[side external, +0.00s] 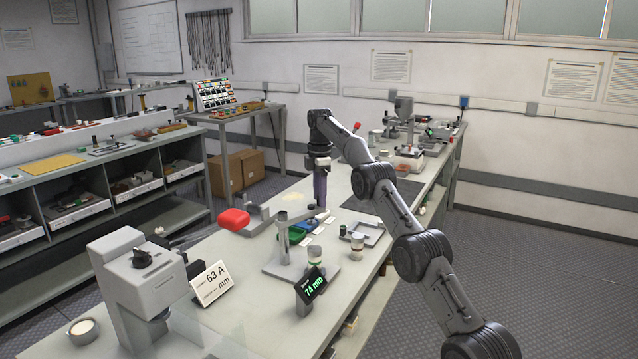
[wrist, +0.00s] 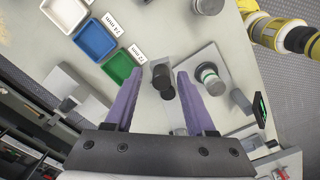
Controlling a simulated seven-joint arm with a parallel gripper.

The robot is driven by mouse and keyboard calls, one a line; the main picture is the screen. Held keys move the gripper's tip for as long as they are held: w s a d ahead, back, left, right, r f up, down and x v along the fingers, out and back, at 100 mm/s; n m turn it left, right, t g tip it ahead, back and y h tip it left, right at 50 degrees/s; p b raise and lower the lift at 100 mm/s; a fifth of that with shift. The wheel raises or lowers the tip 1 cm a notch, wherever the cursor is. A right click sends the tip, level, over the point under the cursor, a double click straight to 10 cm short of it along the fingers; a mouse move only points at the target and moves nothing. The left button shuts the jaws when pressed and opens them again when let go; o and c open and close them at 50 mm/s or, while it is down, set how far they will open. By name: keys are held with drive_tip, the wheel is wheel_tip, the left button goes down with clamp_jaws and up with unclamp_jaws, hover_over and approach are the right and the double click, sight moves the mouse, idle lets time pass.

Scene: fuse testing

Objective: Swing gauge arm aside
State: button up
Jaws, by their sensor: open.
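In the wrist view, my gripper (wrist: 158,88) is open, with a dark upright knob (wrist: 162,84) between the fingers; a gap shows on each side. A fuse with a green band (side external: 314,254) stands on the base plate; it also shows in the wrist view (wrist: 209,77), right of the fingers. Contact with the knob is not visible.
A small display reading 74 mm (side external: 314,286) stands in front of the base plate. White (wrist: 66,12), blue (wrist: 95,40) and green (wrist: 122,66) trays lie near the fingers. A red piece (side external: 234,220) is left of the post. A grey machine (side external: 140,275) stands at the bench's near end.

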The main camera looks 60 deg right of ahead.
drive_tip(key=shift+s, duration=0.1)
drive_tip(key=s+a+m, duration=0.9)
drive_tip(key=a+m, duration=0.3)
drive_tip(key=m, duration=0.2)
wheel_tip(320, 180, up, 14)
drive_tip(key=a+r, duration=0.1)
drive_tip(key=s+a+r+n+t, duration=0.1)
drive_tip(key=a+r, duration=0.3)
drive_tip(key=a, duration=0.3)
drive_tip(key=shift+s+a+r+h, duration=0.15)
drive_tip(key=shift+s+r+h, duration=0.15)
drive_tip(key=shift+s+r, duration=0.1)
drive_tip(key=shift+w, duration=0.1)
